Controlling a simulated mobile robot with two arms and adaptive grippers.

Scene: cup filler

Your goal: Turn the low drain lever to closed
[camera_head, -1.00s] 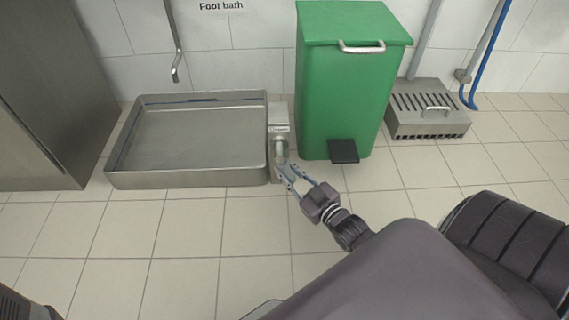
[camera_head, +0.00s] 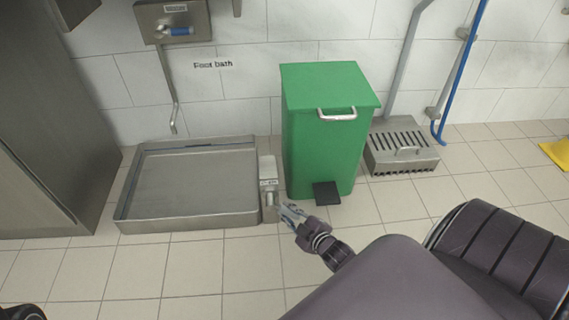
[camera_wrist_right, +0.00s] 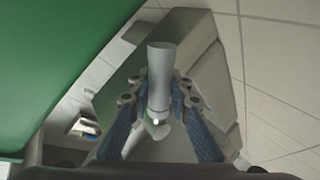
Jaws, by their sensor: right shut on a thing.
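The low drain lever (camera_wrist_right: 161,72) is a pale grey cylindrical handle in the right wrist view. It sits on a narrow metal drain housing (camera_head: 268,172) at the right side of the foot bath (camera_head: 190,223), a shallow steel basin on the floor. My right gripper (camera_head: 284,210) is at the front of this housing. In the right wrist view its two blue-padded fingers (camera_wrist_right: 160,97) are shut on the lever, one on each side. The small label on the housing is too small to read. My left gripper is not in view.
A green pedal bin (camera_head: 325,135) stands close to the right of the housing, its black pedal (camera_head: 326,193) near my right gripper. A slotted metal grate box (camera_head: 400,150) is further right. A steel cabinet (camera_head: 50,150) stands left. The tiled floor in front is clear.

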